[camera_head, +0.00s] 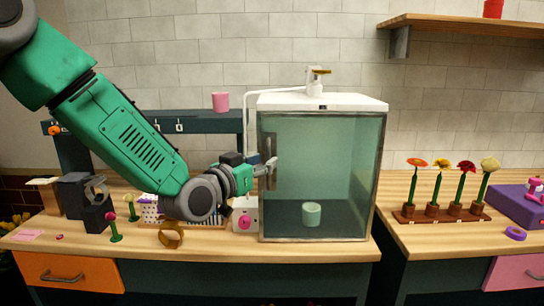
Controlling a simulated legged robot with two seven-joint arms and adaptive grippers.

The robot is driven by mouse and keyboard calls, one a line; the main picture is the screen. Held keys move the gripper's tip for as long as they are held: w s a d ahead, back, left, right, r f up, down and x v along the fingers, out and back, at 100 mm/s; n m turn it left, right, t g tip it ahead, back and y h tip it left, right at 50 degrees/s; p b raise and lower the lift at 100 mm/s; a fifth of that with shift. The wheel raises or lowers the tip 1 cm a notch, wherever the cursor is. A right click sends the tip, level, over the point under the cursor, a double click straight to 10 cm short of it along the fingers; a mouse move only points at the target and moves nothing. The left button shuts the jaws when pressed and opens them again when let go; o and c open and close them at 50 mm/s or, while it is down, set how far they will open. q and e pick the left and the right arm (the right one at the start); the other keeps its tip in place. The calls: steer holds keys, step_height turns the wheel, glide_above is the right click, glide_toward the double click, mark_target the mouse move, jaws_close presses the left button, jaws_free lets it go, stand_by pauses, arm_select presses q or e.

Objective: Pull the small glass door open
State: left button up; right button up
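The small glass door (325,165) is the greenish front of a white-topped glass cabinet (322,101) on the wooden counter. It looks shut, flush with the cabinet frame. My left gripper (265,168) reaches in from the left to the door's left edge. Its fingers are at the upright handle (271,176) and partly cover it. I cannot tell whether they are closed on it or only beside it. A pale cup (312,214) stands inside, behind the glass. My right gripper is not in view.
A tap (317,77) with a white pipe stands on the cabinet. A flower rack (440,215) and purple box (520,204) are to the right. A brown ring (171,235), a pink-flowered stem (114,228) and dark blocks (77,192) lie beneath or near my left arm.

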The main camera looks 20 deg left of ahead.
mark_target(268, 159)
arm_select(q)
steer(key=x, duration=0.2)
steer(key=shift+w, duration=0.3)
steer(key=shift+w+a, duration=0.1)
steer(key=shift+w, duration=0.25)
steer(key=shift+w+a+f, duration=0.1)
steer(key=shift+w+a, duration=0.1)
steer(key=shift+a, duration=0.15)
steer(key=shift+d, duration=0.45)
jaws_close()
steer(key=shift+s, duration=0.15)
